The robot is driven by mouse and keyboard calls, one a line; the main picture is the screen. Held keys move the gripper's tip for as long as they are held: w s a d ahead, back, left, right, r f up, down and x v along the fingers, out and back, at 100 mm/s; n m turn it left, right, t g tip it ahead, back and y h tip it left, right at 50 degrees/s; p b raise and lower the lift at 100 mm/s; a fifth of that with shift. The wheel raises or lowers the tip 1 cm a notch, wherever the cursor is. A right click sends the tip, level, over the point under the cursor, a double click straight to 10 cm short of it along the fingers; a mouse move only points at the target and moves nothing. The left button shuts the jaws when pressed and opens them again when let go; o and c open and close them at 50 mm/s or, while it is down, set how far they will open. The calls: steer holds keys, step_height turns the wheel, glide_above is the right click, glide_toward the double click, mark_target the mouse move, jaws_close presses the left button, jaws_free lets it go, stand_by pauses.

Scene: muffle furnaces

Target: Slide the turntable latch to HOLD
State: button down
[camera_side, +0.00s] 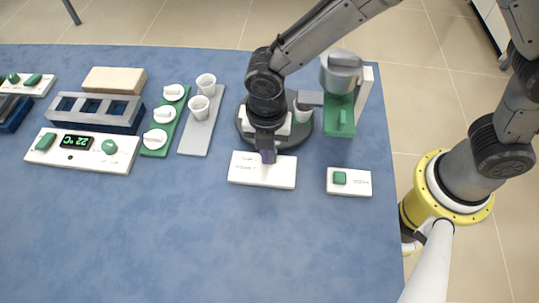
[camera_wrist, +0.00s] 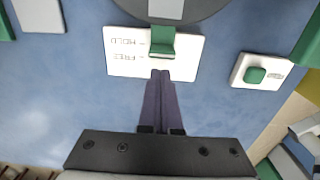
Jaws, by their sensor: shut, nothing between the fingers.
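The latch plate (camera_side: 262,176) is a white block at the front of the round dark turntable (camera_side: 307,137). In the wrist view the plate (camera_wrist: 185,68) bears HOLD and FREE labels, upside down, with HOLD on the row nearer the turntable (camera_wrist: 205,8). The green latch knob (camera_wrist: 162,42) stands beside both labels; I cannot tell exactly which mark it lines up with. My gripper (camera_wrist: 161,73) is shut and empty, its fingertips just on the FREE side of the knob; contact is unclear. In the side view my gripper (camera_side: 268,157) is over the plate's back edge and hides the knob.
A small white box with a green button (camera_side: 340,178) stands right of the plate. A green stand with a metal pot (camera_side: 341,75) is behind it. A grey strip with white cups (camera_side: 203,120) and a control panel (camera_side: 82,150) lie left. The front mat is clear.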

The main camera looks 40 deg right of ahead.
step_height(320, 180, up, 4)
steer(key=shift+f, duration=0.25)
stand_by(0.4)
steer(key=d+r+m+t, duration=0.1)
steer(key=d+r+m, duration=0.1)
steer(key=d+r, duration=0.3)
steer(key=w+d+r+m+t, duration=0.1)
steer(key=d+r+m, duration=0.2)
steer(key=d+r, duration=0.3)
steer(key=w+d+r+m+t+y, duration=0.1)
steer(key=d+r+m+t, duration=0.1)
steer(key=d+r, duration=0.3)
steer(key=shift+w+d+r, duration=0.25)
steer(key=s+d+r+m+t, duration=0.2)
steer(key=s+d+r+m, duration=0.2)
steer(key=s+d+m, duration=0.4)
steer(key=s+d+f+m+h, duration=0.1)
steer(key=s+d+f+m, duration=0.1)
steer(key=s+f+m, duration=0.2)
steer(key=s+m, duration=0.3)
steer(key=m, duration=0.5)
steer(key=shift+s+d, duration=0.3)
